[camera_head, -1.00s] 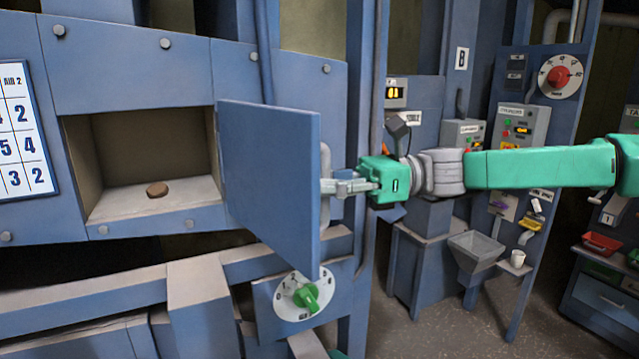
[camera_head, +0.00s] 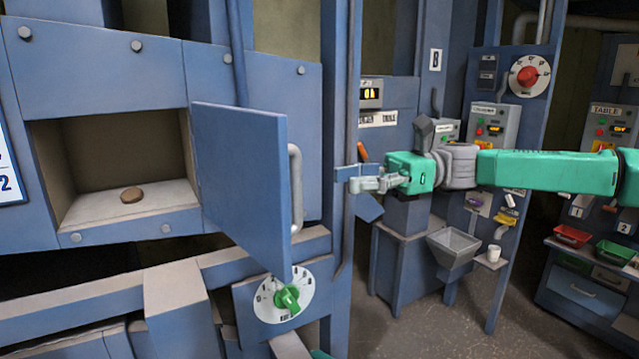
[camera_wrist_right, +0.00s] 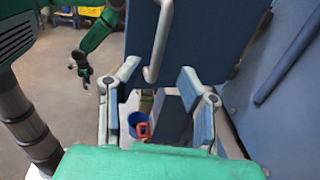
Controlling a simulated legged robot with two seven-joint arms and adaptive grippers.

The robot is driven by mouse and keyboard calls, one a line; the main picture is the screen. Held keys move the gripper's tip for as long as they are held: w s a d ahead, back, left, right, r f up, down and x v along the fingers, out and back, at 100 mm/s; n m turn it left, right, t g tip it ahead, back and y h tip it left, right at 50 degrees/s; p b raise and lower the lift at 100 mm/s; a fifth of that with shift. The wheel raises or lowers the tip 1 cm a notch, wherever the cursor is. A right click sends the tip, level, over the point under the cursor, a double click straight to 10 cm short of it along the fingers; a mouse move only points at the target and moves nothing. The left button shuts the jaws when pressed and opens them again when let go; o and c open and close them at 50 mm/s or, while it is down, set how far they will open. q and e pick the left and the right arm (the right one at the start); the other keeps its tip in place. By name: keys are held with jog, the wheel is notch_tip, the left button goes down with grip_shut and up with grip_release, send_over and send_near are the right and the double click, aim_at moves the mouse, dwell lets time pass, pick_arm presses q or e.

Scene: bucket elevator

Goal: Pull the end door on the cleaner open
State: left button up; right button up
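The blue end door (camera_head: 240,175) stands swung open on its left-side hinge, showing a box-like opening (camera_head: 110,145) in the cleaner. Its pale bar handle (camera_head: 296,190) is on the right face; the handle also shows in the right wrist view (camera_wrist_right: 159,45). My right gripper (camera_head: 357,182) is to the right of the handle, apart from it. In the right wrist view the right gripper (camera_wrist_right: 155,85) has its fingers spread with nothing held; the handle lies beyond them. A green arm with a small dark gripper (camera_wrist_right: 82,66), likely my left, shows there; its finger state is unclear.
A brown lump (camera_head: 131,195) lies on the opening's floor. A green knob on a dial (camera_head: 287,298) is below the door. A blue post (camera_head: 340,220) stands behind my right gripper. Control panels and a grey hopper (camera_head: 453,246) are to the right.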

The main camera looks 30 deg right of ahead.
jog(key=d, duration=0.3)
jog(key=shift+s+d+f, duration=0.1)
jog(key=shift+s, duration=0.1)
dwell(0.3)
